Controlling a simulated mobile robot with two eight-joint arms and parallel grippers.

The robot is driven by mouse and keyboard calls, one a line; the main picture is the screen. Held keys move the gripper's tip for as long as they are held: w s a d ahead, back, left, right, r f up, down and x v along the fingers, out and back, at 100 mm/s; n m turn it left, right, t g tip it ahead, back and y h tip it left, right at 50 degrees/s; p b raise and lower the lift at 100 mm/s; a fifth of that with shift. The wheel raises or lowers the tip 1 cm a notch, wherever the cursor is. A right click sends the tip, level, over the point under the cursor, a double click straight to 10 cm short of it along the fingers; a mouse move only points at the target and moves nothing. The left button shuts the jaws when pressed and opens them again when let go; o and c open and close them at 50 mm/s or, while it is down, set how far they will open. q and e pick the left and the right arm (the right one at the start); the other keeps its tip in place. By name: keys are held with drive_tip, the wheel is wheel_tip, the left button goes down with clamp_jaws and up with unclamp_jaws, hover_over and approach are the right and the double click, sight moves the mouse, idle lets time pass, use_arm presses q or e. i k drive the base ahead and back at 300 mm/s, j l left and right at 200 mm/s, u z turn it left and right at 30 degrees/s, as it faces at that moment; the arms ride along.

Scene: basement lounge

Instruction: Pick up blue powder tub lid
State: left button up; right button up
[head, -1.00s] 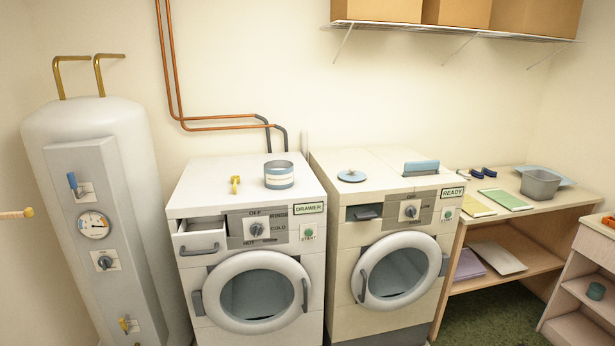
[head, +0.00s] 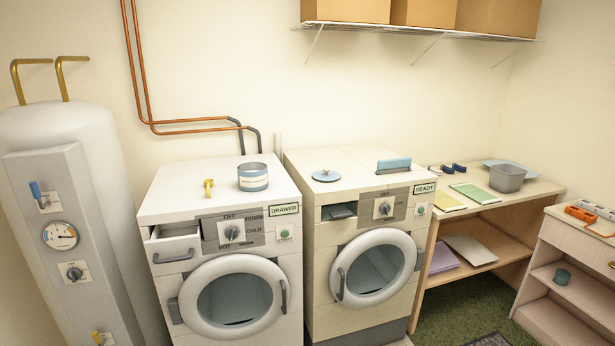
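The blue powder tub lid (head: 326,175) is a flat blue disc with a small knob. It lies on top of the right-hand machine (head: 350,243), near that top's left side. The powder tub (head: 253,177), blue with a pale label band, stands on the left-hand machine (head: 160,205), to the left of the lid and apart from it. Neither of my grippers shows in the head view.
A yellow-handled item (head: 208,188) lies left of the tub. The left machine's drawer (head: 174,246) is pulled out. A blue-topped piece (head: 394,164) stands at the right machine's back right. A wooden bench (head: 545,187) holds a grey bin (head: 507,178).

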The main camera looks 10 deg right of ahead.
sight(252, 176)
drive_tip(key=i+l+u, duration=0.1)
drive_tip(key=u, duration=0.3)
drive_tip(key=i+l+u, duration=0.1)
drive_tip(key=l+u, duration=0.25)
drive_tip(key=i+l+u, duration=0.15)
drive_tip(key=l, duration=0.15)
drive_tip(key=l+u, duration=0.1)
drive_tip(key=l, duration=0.25)
drive_tip(key=i+l+u, duration=0.15)
drive_tip(key=l, duration=0.15)
drive_tip(key=i+l, duration=0.1)
drive_tip(key=l, duration=0.45)
drive_tip(key=l+u, duration=0.1)
drive_tip(key=l, duration=0.45)
drive_tip(key=i, duration=0.05)
